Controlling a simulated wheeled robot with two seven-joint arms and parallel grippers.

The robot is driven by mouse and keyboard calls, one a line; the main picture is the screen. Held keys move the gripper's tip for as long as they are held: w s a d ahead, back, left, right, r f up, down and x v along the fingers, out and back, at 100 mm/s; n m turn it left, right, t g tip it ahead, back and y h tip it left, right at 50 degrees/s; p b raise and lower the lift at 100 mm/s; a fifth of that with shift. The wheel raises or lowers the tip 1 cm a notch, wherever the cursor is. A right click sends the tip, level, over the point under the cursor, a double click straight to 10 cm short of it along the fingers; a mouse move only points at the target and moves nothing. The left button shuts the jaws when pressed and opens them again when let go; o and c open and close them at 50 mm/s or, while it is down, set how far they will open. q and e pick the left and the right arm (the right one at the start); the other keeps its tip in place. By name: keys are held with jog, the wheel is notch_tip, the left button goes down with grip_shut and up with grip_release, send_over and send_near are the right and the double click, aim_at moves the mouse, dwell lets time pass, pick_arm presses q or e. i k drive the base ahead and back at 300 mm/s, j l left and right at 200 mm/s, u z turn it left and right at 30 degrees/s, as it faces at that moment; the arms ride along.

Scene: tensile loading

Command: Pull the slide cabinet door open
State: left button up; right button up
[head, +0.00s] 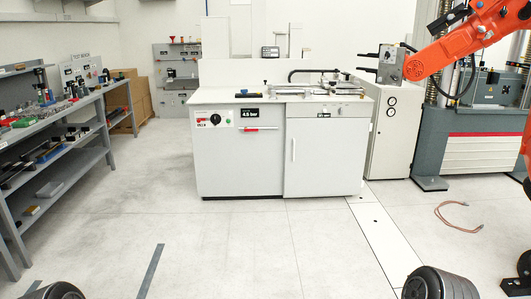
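The white cabinet (238,160) stands in the middle of the head view, a few steps away across the floor. Its right front is a flat white door panel (330,165) with a thin vertical white handle (293,150) near its left edge. The panel covers the right half of the front, and no opening or interior shows. A red horizontal handle (262,128) sits on the left half, beside a small 4.5 bar display (249,113). Neither of my grippers is in view; only dark rounded parts, probably of my arms, show at the bottom corners.
An orange robot arm (455,52) reaches in at upper right, its grey tool (389,64) near the cabinet top. A grey testing machine (470,150) stands right; loaded shelves (60,165) line the left. A cable (458,220) lies on the right floor. The floor before the cabinet is clear.

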aim_at(324, 156)
jog(key=i+z, duration=0.1)
jog(key=i, duration=0.55)
jog(key=i+z, duration=0.1)
jog(key=i, duration=0.5)
jog(key=i+j+z, duration=0.1)
jog(key=i, duration=0.55)
jog(key=i+j+z, duration=0.1)
jog(key=i, duration=0.55)
jog(key=i+l+z, duration=0.2)
jog(key=i, duration=0.35)
jog(key=i+j+z, duration=0.15)
jog(key=i, duration=0.4)
jog(key=i+z, duration=0.2)
jog(key=i, duration=0.4)
jog(key=i+j+z, duration=0.15)
jog(key=i, duration=0.4)
jog(key=i+j+z, duration=0.2)
jog(key=i, duration=0.35)
jog(key=j, duration=0.1)
